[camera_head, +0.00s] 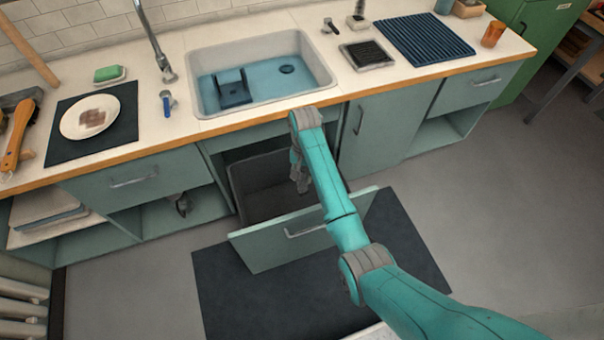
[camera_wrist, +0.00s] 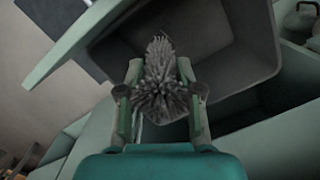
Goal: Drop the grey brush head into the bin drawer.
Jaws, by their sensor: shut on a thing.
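The grey brush head (camera_wrist: 160,85) is a bristly clump between the fingers in the wrist view. My gripper (camera_wrist: 160,97) is shut on it, with one finger on each side. The bin drawer (camera_head: 295,232) is pulled out below the sink, and its dark bin (camera_head: 262,190) is open at the top. In the head view my gripper (camera_head: 300,178) points down over the bin. The wrist view shows the dark bin (camera_wrist: 228,72) behind the brush head. In the head view the brush head is too small to make out clearly.
The sink (camera_head: 318,75) holds water and a dark blue item (camera_head: 232,88). A plate (camera_head: 90,116) lies on a dark mat (camera_head: 70,147) at the left. A dark floor mat (camera_head: 215,293) lies under the drawer. Open floor lies to the right.

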